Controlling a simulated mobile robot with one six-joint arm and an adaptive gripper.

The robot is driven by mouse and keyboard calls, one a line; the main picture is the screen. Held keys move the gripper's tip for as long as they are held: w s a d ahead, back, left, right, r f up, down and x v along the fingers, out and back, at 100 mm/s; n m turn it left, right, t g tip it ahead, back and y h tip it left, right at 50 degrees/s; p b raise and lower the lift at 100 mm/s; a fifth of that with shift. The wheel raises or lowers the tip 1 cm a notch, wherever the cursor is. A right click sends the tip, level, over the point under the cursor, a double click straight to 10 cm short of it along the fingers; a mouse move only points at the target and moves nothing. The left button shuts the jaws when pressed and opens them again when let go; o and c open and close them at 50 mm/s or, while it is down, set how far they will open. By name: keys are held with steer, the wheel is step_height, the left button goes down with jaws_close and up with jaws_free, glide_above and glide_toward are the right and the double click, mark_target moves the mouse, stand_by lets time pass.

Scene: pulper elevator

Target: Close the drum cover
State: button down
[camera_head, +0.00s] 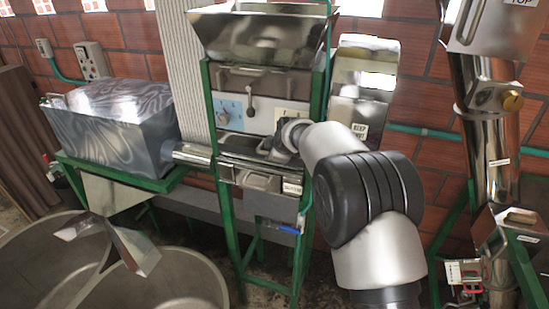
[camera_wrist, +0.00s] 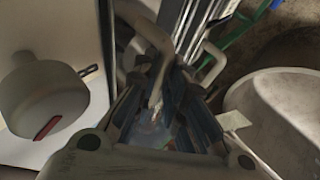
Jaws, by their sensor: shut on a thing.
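My gripper (camera_head: 275,150) is at the middle of the green-framed machine, just below its control panel. In the wrist view my gripper (camera_wrist: 165,115) is shut on a pale curved handle (camera_wrist: 156,85), which passes between the dark fingers. The handle appears to belong to the drum cover (camera_head: 236,145), a shiny metal part across the machine below the panel. My wrist and arm hide part of it. I cannot tell how far the cover is open.
The control panel (camera_head: 230,107) with a dark lever (camera_head: 250,110) is close above my gripper. A steel hopper (camera_head: 262,35) tops the machine. A metal box (camera_head: 112,125) stands left, above large round tanks (camera_head: 165,290). A tall steel pipe (camera_head: 492,120) stands right.

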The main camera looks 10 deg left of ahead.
steer(key=shift+w+d+r, duration=0.15)
steer(key=shift+w+r, duration=0.25)
steer(key=shift+r, duration=0.3)
steer(key=c, duration=1.9)
jaws_free()
steer(key=shift+w+f, duration=0.1)
steer(key=shift+w, duration=0.05)
steer(key=v, duration=1.2)
steer(key=shift+s+f, duration=0.3)
